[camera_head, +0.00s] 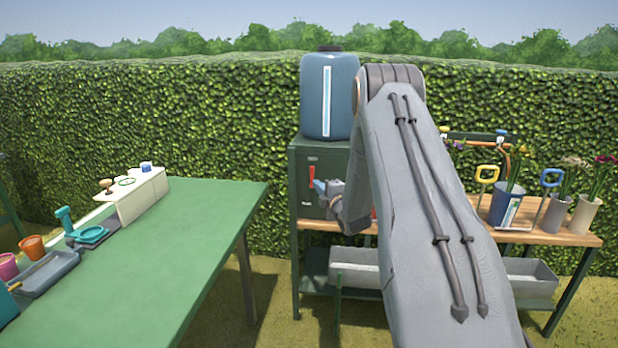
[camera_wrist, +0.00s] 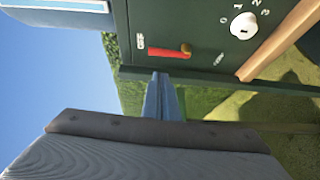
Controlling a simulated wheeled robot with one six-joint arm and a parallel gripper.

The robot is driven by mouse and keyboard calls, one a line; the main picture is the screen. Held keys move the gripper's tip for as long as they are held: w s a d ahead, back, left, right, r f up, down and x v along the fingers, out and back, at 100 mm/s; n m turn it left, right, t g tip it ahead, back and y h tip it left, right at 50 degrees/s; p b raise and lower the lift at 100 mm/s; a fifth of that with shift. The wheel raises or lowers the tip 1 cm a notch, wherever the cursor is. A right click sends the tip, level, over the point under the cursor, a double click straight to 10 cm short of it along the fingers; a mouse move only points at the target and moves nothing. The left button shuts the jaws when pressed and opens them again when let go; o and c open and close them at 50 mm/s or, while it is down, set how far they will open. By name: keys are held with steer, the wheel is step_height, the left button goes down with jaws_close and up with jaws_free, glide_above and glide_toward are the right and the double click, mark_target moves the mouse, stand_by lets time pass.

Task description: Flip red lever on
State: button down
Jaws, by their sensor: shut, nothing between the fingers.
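The red lever (camera_head: 311,177) is on the front of a dark green box (camera_head: 322,154) and stands upright in the head view. In the wrist view, which is turned sideways, the red lever (camera_wrist: 166,53) runs left from a brass-coloured pivot (camera_wrist: 186,48). Small white labels are on the panel near both sides of it; I cannot read them surely. My gripper (camera_head: 318,186) is shut and empty, just in front of the box beside the lever's lower part. In the wrist view my blue gripper fingers (camera_wrist: 159,78) are together, just below the lever in the picture, seemingly apart from it.
A white dial (camera_wrist: 243,26) with numbers is on the same panel. A blue tank (camera_head: 329,95) stands on the box. The wooden bench (camera_head: 550,237) holds pots and tools to the right. A green table (camera_head: 170,245) is at left, with open grass between.

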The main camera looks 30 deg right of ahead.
mark_target(312, 176)
steer(key=shift+d+n, duration=0.25)
steer(key=shift+n, duration=0.05)
steer(key=w+p, duration=0.1)
steer(key=w, duration=0.9)
steer(key=shift+d, duration=0.3)
steer(key=shift+d, duration=0.1)
